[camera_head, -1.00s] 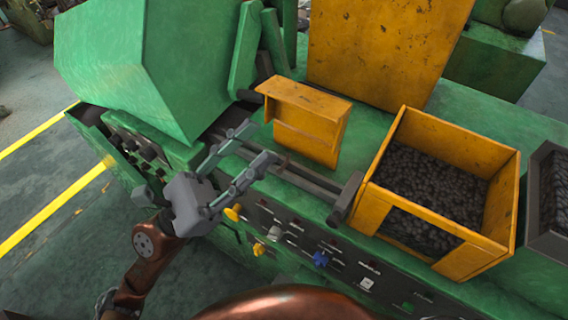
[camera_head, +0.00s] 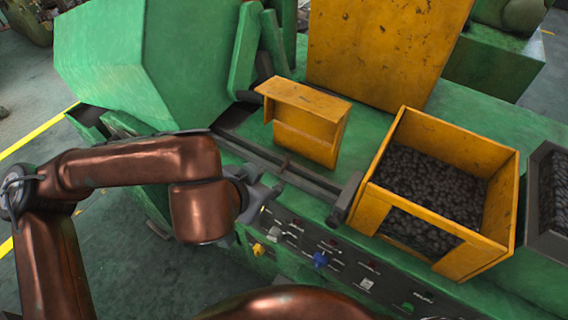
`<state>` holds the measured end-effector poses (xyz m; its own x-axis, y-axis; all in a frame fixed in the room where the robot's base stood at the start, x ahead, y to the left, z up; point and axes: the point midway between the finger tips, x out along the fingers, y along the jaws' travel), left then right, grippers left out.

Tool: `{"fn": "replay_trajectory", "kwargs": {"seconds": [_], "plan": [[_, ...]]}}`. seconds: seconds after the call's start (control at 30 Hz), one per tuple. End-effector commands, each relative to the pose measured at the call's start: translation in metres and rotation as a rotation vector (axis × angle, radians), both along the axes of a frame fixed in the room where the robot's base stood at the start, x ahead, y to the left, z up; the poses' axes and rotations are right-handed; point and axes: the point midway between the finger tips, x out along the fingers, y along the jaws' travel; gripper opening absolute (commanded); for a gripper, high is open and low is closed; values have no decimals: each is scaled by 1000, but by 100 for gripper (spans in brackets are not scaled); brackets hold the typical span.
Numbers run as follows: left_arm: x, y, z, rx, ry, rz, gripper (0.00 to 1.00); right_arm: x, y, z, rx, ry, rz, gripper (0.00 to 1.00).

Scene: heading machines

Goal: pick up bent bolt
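A small, thin brownish piece (camera_head: 284,164) sticks up at the dark rail along the front of the green machine. It may be the bent bolt, but it is too small to tell. My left arm reaches in from the left, and its gripper (camera_head: 268,192) is at the machine's front edge, just below and left of that piece. The arm's copper wrist hides much of the gripper, so its opening and anything between its fingers cannot be made out. My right gripper is out of view.
A yellow open-front bin (camera_head: 390,208) full of dark small parts stands right of the rail. A dark bin (camera_head: 548,235) is at the right edge. A yellow bracket (camera_head: 308,125) stands behind the rail. Knobs and switches, including a blue knob (camera_head: 320,259), line the front panel.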

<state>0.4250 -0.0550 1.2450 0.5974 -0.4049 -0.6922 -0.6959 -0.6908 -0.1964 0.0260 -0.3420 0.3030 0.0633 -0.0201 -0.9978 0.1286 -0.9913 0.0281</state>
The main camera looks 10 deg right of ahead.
Motion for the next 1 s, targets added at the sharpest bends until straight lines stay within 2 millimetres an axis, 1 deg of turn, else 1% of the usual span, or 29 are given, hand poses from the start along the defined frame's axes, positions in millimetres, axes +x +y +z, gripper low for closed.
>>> {"fn": "replay_trajectory", "kwargs": {"seconds": [0.1, 0.27, 0.53, 0.67, 0.87, 1.0], "plan": [[8, -4, -10, 5, 1, 2, 34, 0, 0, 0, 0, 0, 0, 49], [18, -12, -19, 1, 2, 1, 34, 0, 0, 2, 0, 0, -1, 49], [44, -29, -41, 0, 4, 1, 34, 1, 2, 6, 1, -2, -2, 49], [48, -32, -47, 1, 2, 0, 34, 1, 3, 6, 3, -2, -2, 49], [48, -32, -47, 1, 1, 0, 34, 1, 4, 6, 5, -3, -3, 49], [48, -32, -47, 1, 1, 0, 25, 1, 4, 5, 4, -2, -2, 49]]}}
